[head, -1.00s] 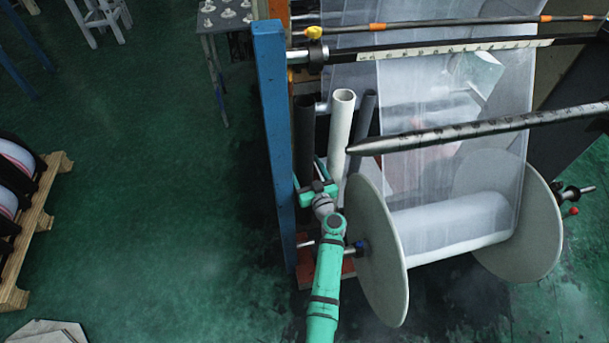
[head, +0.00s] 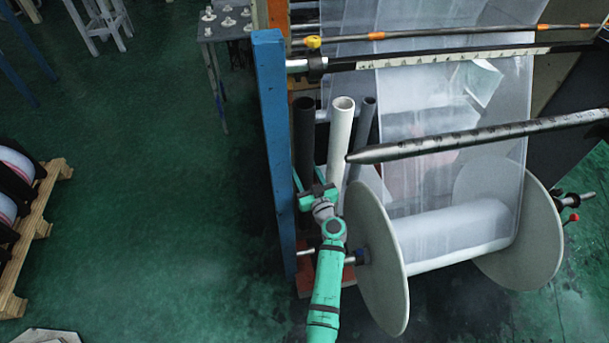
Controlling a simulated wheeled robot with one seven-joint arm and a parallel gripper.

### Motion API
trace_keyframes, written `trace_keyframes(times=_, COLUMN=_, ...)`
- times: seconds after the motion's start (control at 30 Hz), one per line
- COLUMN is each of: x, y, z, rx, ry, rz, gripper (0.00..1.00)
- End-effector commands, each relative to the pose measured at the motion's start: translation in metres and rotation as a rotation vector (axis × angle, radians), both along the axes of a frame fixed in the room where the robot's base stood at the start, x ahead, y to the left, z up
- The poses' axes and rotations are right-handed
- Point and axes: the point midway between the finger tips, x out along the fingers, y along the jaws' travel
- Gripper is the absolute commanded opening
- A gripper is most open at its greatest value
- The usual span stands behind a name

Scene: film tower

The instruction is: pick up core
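Several upright tubes stand together beside the blue post. The white core (head: 341,135) is the nearest and brightest, with its open top end showing. A black tube (head: 305,135) stands to its left and a thinner dark grey tube (head: 364,135) to its right. My green gripper (head: 316,180) is at the lower part of the tubes, just left of the white core. Its fingers reach up between the post and the white core. I cannot tell whether it touches a tube or how far its fingers are apart.
A blue post (head: 272,150) stands close left of my gripper. A large reel (head: 375,265) with film is close right of my arm. A pointed steel bar (head: 430,147) juts in near the white core. Open green floor lies left.

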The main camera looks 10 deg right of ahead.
Motion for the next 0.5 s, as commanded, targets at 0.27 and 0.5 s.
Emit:
trace_keyframes(times=0.27, x=0.0, y=0.0, z=0.051, rx=-0.003, ry=-0.005, rz=-0.001, gripper=0.0)
trace_keyframes(times=0.5, x=-0.046, y=-0.007, z=0.05, rx=0.0, ry=0.0, rz=-0.003, gripper=0.0)
